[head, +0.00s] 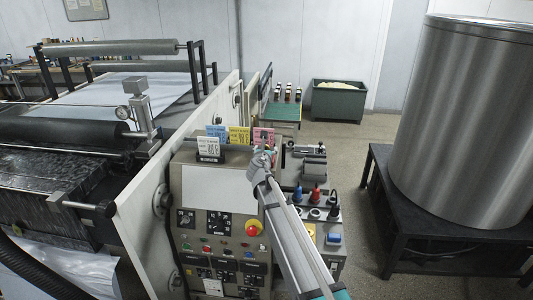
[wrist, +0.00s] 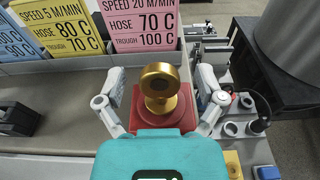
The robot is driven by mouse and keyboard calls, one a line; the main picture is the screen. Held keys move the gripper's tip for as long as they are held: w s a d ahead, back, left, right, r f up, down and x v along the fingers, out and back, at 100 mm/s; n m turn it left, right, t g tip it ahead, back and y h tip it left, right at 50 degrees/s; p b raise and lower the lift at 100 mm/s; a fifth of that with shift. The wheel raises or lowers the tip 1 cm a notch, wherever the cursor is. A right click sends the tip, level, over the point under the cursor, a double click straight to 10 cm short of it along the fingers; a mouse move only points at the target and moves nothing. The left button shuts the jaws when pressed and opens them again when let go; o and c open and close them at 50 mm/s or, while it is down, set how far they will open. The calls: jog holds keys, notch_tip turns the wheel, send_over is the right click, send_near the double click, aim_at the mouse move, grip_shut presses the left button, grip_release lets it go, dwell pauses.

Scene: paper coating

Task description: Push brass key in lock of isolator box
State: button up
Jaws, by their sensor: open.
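The red block (wrist: 181,124), apparently the isolator box, sits on the grey console top. How deep the key sits in the lock cannot be seen. My gripper (wrist: 160,92) is open, with one finger on each side of the key and gaps between. Its teal body hides the block's near part. In the head view my gripper (head: 262,158) is over the console's back right corner and hides the key.
Blue, yellow and pink setting cards (wrist: 142,24) stand in a rack just behind the key. A control panel with an emergency stop (head: 253,229) faces forward. A tool bench (head: 327,225) is on the right, beside a large steel drum (head: 465,120) on a black stand.

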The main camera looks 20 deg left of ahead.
dwell(0.4)
grip_shut()
